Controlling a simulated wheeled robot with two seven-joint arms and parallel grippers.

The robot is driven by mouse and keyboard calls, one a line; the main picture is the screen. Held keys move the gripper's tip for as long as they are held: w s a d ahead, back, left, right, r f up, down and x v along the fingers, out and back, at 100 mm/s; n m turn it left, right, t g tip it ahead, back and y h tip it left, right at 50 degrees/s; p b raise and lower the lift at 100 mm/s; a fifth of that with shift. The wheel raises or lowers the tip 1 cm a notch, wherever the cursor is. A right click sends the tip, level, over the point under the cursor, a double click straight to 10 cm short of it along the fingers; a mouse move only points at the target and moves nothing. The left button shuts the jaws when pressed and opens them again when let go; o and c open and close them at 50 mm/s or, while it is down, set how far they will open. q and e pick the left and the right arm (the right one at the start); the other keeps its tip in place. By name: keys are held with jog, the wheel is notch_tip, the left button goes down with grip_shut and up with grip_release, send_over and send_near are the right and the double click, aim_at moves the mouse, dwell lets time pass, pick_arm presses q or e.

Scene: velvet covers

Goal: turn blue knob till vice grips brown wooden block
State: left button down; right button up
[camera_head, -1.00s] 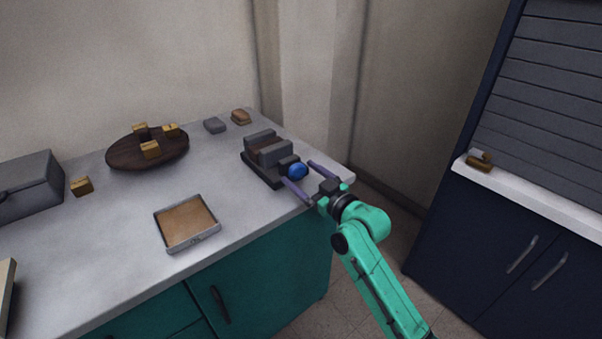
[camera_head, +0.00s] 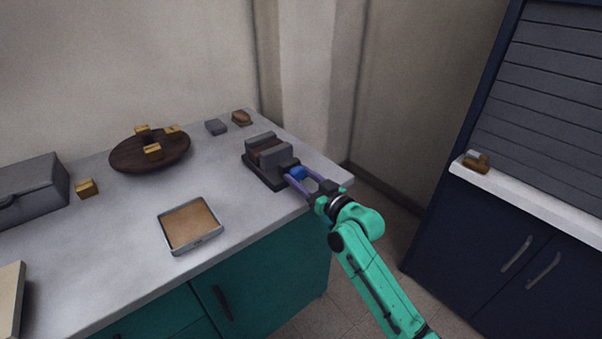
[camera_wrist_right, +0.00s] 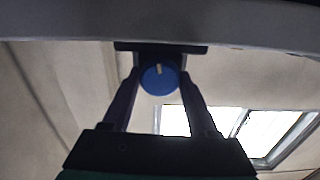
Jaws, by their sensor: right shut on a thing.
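The grey vice (camera_head: 279,160) stands on the worktop near its right end. The brown wooden block (camera_head: 266,147) sits between the vice's two jaws. I cannot tell whether both jaws touch it. The blue knob (camera_head: 297,173) is on the vice's near right side. My right gripper (camera_head: 304,175) is shut on the knob, with one purple finger on each side of it. The right wrist view shows the round face of the knob (camera_wrist_right: 158,80), with a pale mark near its top, between the fingertips (camera_wrist_right: 160,76). My left gripper is out of view.
A shallow tray (camera_head: 179,249) lies on the worktop (camera_head: 110,240) left of the vice. A dark oval board (camera_head: 125,160) carries several small wooden blocks. A grey box (camera_head: 50,182) stands far left. A grey piece (camera_head: 216,127) and a brown piece (camera_head: 241,118) lie behind the vice.

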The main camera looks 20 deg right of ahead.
jog(key=o, duration=1.4)
jog(key=shift+c, duration=0.2)
jog(key=b+v, duration=0.1)
jog(key=v, duration=1.3)
jog(key=shift+s, duration=0.25)
